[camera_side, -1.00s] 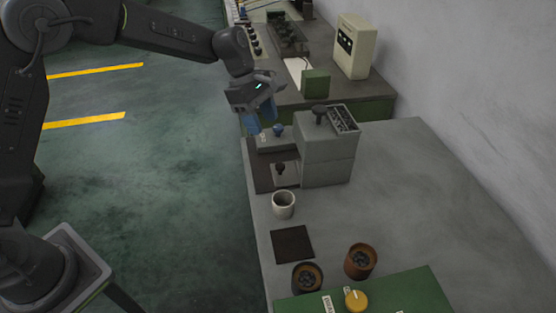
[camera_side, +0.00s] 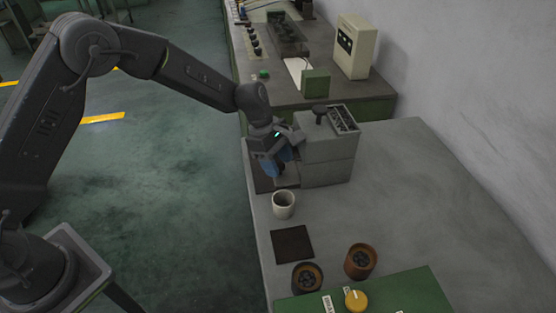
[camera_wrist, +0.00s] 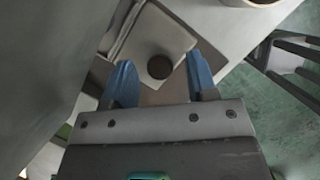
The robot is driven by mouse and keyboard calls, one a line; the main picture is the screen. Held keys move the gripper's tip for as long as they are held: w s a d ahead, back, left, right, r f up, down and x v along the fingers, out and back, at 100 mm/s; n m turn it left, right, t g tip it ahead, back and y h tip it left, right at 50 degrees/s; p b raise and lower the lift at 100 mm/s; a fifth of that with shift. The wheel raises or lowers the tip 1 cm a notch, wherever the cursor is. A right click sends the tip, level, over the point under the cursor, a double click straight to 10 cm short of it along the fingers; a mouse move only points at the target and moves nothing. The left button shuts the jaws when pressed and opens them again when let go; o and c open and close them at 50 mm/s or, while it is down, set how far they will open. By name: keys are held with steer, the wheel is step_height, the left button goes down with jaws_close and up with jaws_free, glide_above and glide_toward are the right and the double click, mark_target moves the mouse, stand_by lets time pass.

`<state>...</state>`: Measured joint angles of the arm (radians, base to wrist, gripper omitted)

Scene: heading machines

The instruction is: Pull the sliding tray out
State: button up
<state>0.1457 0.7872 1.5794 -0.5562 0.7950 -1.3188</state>
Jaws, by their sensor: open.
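The sliding tray (camera_wrist: 182,38) is a light grey plate with a round dark knob (camera_wrist: 160,67) on it, at the front of the grey block machine (camera_side: 328,160). In the wrist view the knob lies between the two blue fingers of my gripper (camera_wrist: 161,62), with a gap on each side. In the side view my gripper (camera_side: 279,177) points down in front of the machine and hides the knob and most of the tray. The gripper is open; whether the fingertips reach down to the knob's height I cannot tell.
A white cup (camera_side: 283,205) stands close in front of the tray. A dark square mat (camera_side: 292,243), two brown pots of dark pieces (camera_side: 307,277) (camera_side: 360,261) and a green panel with a yellow knob (camera_side: 356,299) lie nearer the camera. The bench's right side is clear.

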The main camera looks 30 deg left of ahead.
jaws_close()
stand_by(0.3)
steer(key=s+a, duration=0.8)
steer(key=shift+s, duration=0.1)
jaws_free()
stand_by(0.3)
steer(key=v, duration=1.4)
